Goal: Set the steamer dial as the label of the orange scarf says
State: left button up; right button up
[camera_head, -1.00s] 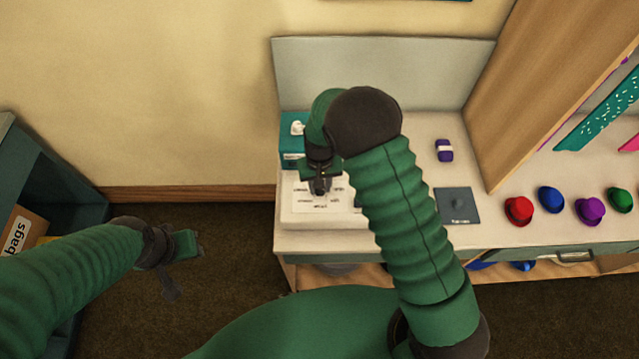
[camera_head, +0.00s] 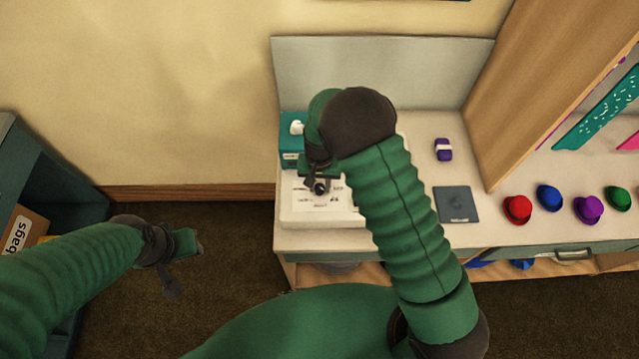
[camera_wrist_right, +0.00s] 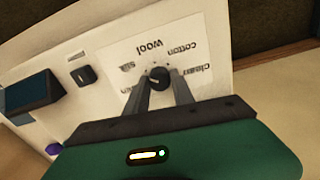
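The steamer (camera_head: 290,218) is a pale box on the counter with a white label panel (camera_head: 335,200). In the right wrist view, its round dark dial (camera_wrist_right: 159,76) sits on the panel (camera_wrist_right: 120,52) among upside-down words; "wool", "cotton" and "clean" are readable. My right gripper (camera_wrist_right: 160,82) is open, one finger on each side of the dial; contact is unclear. It also shows over the panel in the head view (camera_head: 319,182). My left gripper (camera_head: 185,250) hangs over the floor at left; its opening is unclear. I see no orange scarf or scarf label.
A teal box (camera_head: 291,150) stands behind the steamer. A purple item (camera_head: 443,149), a dark grey plate (camera_head: 457,205) and several small hats (camera_head: 517,209) lie to the right. Teal speckled cloth (camera_head: 600,112) is by the wooden partition (camera_head: 530,90). A dark shelf (camera_head: 60,170) is at left.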

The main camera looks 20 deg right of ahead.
aim_at(319, 187)
jog(key=o, duration=0.4)
jog(key=shift+s, duration=0.1)
jog(key=shift+o, duration=0.2)
notch_tip(319, 187, up, 17)
jog(key=b, duration=0.1)
jog(key=shift+f, duration=0.15)
jog(key=s+d+f+n+t, duration=0.1)
jog(key=s+d+n, duration=0.1)
jog(key=s, duration=0.5)
jog(key=s+d+f+n+t, duration=0.1)
jog(key=s+d+n, duration=0.1)
jog(key=s, duration=0.6)
jog(key=shift+d+f+t+b, duration=0.25)
jog(key=shift+d+t+b, duration=0.05)
jog(key=shift+d, duration=0.15)
